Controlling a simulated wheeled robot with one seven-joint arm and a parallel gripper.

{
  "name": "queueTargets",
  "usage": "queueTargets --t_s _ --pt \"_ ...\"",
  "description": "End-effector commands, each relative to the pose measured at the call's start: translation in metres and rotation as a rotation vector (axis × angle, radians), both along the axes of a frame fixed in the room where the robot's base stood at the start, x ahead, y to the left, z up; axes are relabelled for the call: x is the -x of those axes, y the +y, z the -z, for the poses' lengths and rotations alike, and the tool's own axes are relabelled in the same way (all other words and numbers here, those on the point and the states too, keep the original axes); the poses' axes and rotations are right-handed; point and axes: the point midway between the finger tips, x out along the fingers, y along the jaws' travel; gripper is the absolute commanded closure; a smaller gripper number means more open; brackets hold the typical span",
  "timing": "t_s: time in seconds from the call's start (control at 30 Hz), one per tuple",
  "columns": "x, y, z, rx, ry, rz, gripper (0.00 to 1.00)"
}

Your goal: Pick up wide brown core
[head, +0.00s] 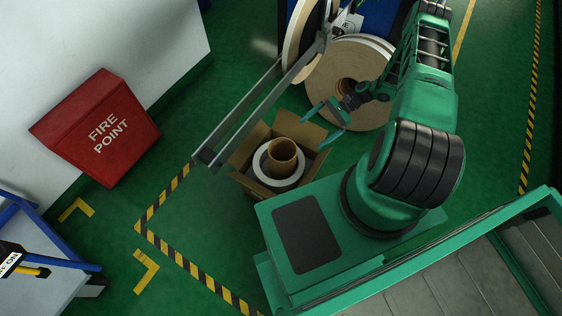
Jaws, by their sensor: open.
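The wide brown core (283,157) is a short, hollow brown tube standing roughly upright in an open cardboard box (237,155) on the floor. A white ring or roll (262,166) surrounds its lower part, and its bottom end is hidden. My gripper (319,126) is open and empty, its two teal fingers spread. It appears above and to the right of the core, near the box's upper right flap, apart from the core in the picture. The height between them is hard to tell.
A grey metal frame (250,113) slants past the box's left side, with a large reel (297,40) at its upper end. Large tan rolls (343,70) stand behind my gripper. A red fire point box (100,125) is at left. Green floor between it and the frame is clear.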

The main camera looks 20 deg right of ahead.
Motion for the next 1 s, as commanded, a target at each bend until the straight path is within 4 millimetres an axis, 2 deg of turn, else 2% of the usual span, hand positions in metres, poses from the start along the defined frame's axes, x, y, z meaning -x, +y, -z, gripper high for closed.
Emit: queueTargets --t_s 0.03,0.1,0.23,0.47,0.73,1.0 --pt "0.006 0.009 0.015 -0.033 0.016 0.028 0.00" --pt "0.009 0.018 0.028 -0.066 0.029 0.060 0.00" --pt "0.015 0.031 0.043 -0.110 0.048 0.099 0.00" --pt "0.018 0.046 0.055 -0.136 0.060 0.122 0.00" --pt "0.018 0.083 0.070 -0.136 0.059 0.121 0.00" --pt "0.018 0.100 0.077 -0.136 0.059 0.121 0.00"
